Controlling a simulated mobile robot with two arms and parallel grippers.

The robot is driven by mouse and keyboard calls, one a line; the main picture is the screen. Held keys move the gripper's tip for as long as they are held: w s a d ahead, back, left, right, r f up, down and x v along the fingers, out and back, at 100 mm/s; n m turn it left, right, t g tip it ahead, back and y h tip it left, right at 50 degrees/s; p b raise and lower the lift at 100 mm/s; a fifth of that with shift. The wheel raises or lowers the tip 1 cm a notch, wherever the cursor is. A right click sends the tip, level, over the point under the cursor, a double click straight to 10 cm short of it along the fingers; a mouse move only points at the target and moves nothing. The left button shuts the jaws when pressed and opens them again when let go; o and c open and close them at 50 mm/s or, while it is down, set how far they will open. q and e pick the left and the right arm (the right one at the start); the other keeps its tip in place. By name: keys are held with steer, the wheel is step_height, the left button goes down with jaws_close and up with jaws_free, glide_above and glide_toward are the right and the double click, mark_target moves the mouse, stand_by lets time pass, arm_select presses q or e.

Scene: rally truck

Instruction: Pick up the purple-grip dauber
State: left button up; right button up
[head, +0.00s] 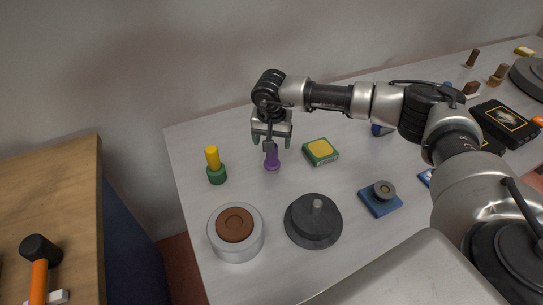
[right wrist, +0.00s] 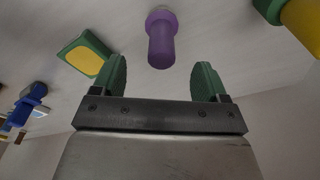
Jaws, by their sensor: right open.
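The purple-grip dauber (head: 272,161) stands on the light grey table near its far left part, partly hidden by my right gripper in the head view. In the right wrist view the purple dauber (right wrist: 160,40) shows beyond the fingertips, roughly midway between them. My right gripper (head: 271,142) is above the dauber with its green fingers apart, empty; it also shows in the right wrist view (right wrist: 160,80). It does not appear to touch the dauber. My left gripper is not in view.
A white pot with brown top (head: 235,248) and a dark round lid (head: 313,236) stand nearer. A wall is behind.

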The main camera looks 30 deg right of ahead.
mark_target(272, 158)
steer(key=shift+f, duration=0.35)
steer(key=shift+w+f, duration=0.2)
steer(key=shift+f, duration=0.1)
steer(key=f, duration=0.1)
steer(key=f+p, duration=0.1)
steer(key=f, duration=0.1)
steer(key=shift+w+d+f, duration=0.2)
steer(key=shift+w+f, duration=0.05)
steer(key=shift+f, duration=0.05)
steer(key=shift+w+d+f, duration=0.1)
steer(key=shift+f, duration=0.45)
steer(key=c, duration=1)
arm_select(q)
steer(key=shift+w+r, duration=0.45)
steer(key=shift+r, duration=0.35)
arm_select(e)
steer(key=shift+r, duration=0.15)
